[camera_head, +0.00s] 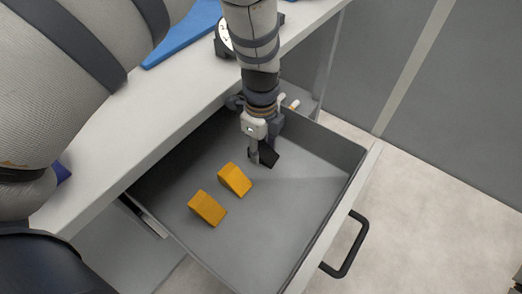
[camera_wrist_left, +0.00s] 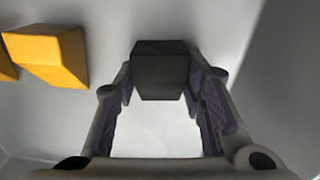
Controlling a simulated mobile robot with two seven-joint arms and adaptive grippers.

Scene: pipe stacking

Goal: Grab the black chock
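The black chock (camera_head: 270,157) is a small dark block low inside the open drawer, partly hidden by my left gripper in the head view. My left gripper (camera_head: 257,158) points down into the drawer right at the chock. In the left wrist view, the black chock (camera_wrist_left: 161,68) sits between the far ends of the two fingers of my left gripper (camera_wrist_left: 160,88). The fingers are close to both its sides. I cannot tell whether they press on it. My right gripper is not in view.
Two orange chocks, one nearer the gripper (camera_head: 235,179) and one farther off (camera_head: 207,208), lie on the floor of the grey drawer (camera_head: 285,225). The drawer has a black handle (camera_head: 347,247). A white counter (camera_head: 165,100) borders it. The drawer's right part is free.

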